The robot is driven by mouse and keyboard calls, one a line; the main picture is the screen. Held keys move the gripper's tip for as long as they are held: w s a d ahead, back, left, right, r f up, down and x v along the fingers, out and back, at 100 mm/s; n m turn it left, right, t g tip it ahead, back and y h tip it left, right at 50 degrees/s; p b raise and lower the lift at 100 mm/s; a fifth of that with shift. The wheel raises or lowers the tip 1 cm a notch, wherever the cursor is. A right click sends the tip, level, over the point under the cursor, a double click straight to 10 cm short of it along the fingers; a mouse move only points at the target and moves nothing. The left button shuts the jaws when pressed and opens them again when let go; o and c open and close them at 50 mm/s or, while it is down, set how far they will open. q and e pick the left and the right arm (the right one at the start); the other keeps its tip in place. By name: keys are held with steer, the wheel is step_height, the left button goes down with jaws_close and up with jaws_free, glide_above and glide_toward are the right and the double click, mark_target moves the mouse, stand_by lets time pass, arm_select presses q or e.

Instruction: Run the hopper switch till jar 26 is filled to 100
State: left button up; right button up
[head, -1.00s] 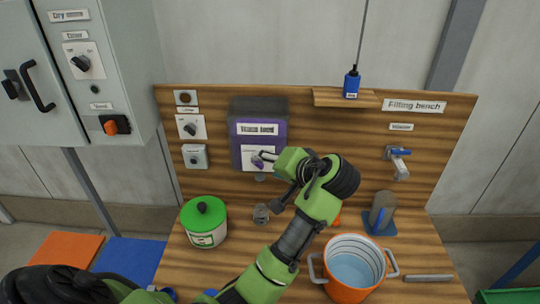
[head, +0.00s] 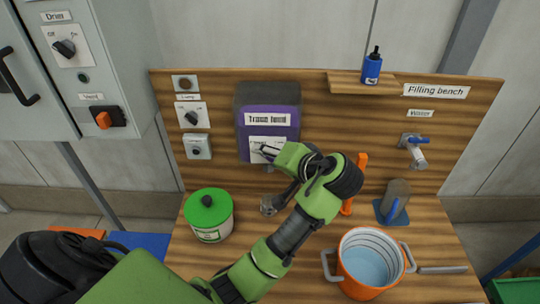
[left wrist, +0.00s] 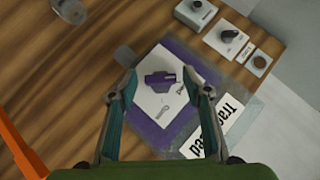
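The purple hopper (head: 268,120), with a label that looks like "Trace feed", hangs on the wooden back board. Its switch is a dark purple knob (left wrist: 160,78) on a white plate (left wrist: 152,100). My left gripper (head: 266,150) is in front of that plate. In the left wrist view its two fingers (left wrist: 159,78) are apart, one on each side of the knob; I cannot tell whether they touch it. A small clear jar (head: 268,206) stands on the bench below the hopper, partly hidden by my gripper. Its number and fill level are not readable. My right gripper is not in view.
A green-lidded pot (head: 208,215) stands left of the jar. To the right are an orange pot (head: 342,270) of bluish liquid, a clear jug (head: 394,198) and a water tap (head: 415,150). A blue bottle (head: 372,68) stands on the shelf. A grey cabinet (head: 110,65) is at left.

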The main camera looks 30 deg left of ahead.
arm_select(q)
steer(key=c, duration=0.8)
steer(key=m+y, duration=0.1)
steer(key=y, duration=0.1)
steer(key=shift+w+f+m+y, duration=0.1)
steer(key=shift+f+m+y, duration=0.1)
steer(key=shift+m+y, duration=0.15)
steer(key=shift+m+g+y, duration=0.3)
steer(key=shift+m+y, duration=0.05)
steer(key=shift+y, duration=0.1)
